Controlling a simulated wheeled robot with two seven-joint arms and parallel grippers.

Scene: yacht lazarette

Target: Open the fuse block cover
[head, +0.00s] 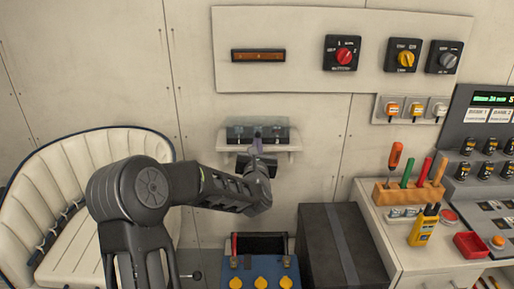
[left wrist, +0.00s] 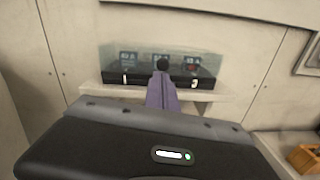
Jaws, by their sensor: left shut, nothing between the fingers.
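The fuse block (head: 284,137) is a dark box with a clear, see-through cover (head: 238,131), on a small pale shelf (head: 288,149) against the wall. In the left wrist view the fuse block (left wrist: 120,79) shows several fuses behind the clear cover (left wrist: 207,62). My left gripper (head: 257,139) is shut and empty, its fingertips at the middle of the block's front. In the left wrist view its purple fingers (left wrist: 161,72) hide part of the block. I cannot tell whether they touch the cover. The cover appears to stand over the fuses. My right gripper is not in view.
A switch panel (head: 300,75) hangs above on the wall. A cream seat (head: 60,190) stands at left. A blue box with yellow knobs (head: 247,272) and a dark case (head: 320,225) are below. A tool rack (head: 410,194) stands on the right counter.

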